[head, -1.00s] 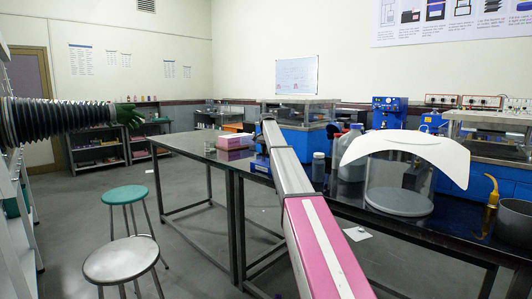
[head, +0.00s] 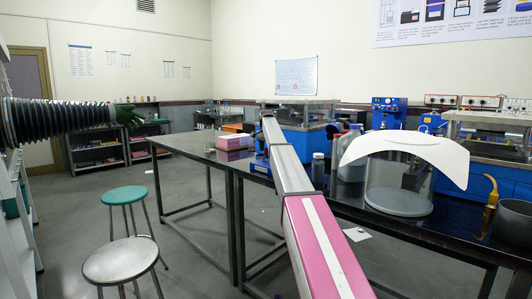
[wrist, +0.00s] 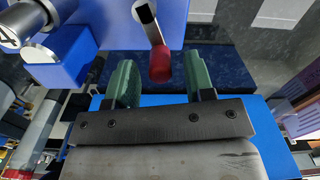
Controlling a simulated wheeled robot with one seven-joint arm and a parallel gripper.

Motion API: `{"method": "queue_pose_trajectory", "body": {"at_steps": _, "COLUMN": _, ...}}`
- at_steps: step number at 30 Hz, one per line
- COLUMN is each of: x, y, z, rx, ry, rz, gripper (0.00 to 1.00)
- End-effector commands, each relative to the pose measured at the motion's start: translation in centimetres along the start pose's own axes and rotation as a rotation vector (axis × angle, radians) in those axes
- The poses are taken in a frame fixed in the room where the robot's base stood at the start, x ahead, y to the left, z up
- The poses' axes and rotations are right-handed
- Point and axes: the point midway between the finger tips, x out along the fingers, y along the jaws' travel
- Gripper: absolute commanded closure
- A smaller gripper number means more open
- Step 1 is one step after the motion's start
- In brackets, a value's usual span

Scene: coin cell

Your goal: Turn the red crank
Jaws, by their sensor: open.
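The red crank knob (wrist: 160,65) hangs on a grey metal lever (wrist: 149,22) from a blue machine (wrist: 115,14) in the wrist view. My gripper (wrist: 158,76) is open, with one green finger pad on each side of the knob. Gaps show between the knob and both pads, so it is not clamped. In the head view, my arm reaches over the dark bench, and I cannot make out the gripper or the red knob.
A dark bench (head: 190,145) runs along the right side. On it stand a grey bottle (head: 318,168) and a clear chamber under a curved white cover (head: 405,150). Two stools (head: 125,196) stand on the floor at left. Open floor lies between the stools and bench.

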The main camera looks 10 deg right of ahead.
Motion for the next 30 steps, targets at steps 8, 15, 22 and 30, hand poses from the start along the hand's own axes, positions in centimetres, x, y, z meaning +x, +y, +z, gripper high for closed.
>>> {"method": "queue_pose_trajectory", "body": {"at_steps": 8, "x": -5.1, "y": -0.1, "z": -0.1, "rx": 0.0, "ry": 0.001, "rz": -0.001, "gripper": 0.51}}
{"method": "queue_pose_trajectory", "body": {"at_steps": 15, "x": -8.5, "y": 0.0, "z": -0.1, "rx": 0.0, "ry": 0.0, "rz": -0.001, "gripper": 0.51}}
{"method": "queue_pose_trajectory", "body": {"at_steps": 22, "x": -8.9, "y": 0.0, "z": 0.0, "rx": 0.0, "ry": 0.0, "rz": -0.001, "gripper": 0.51}}
{"method": "queue_pose_trajectory", "body": {"at_steps": 30, "x": -8.9, "y": 0.0, "z": 0.0, "rx": 0.0, "ry": 0.0, "rz": -0.001, "gripper": 0.51}}
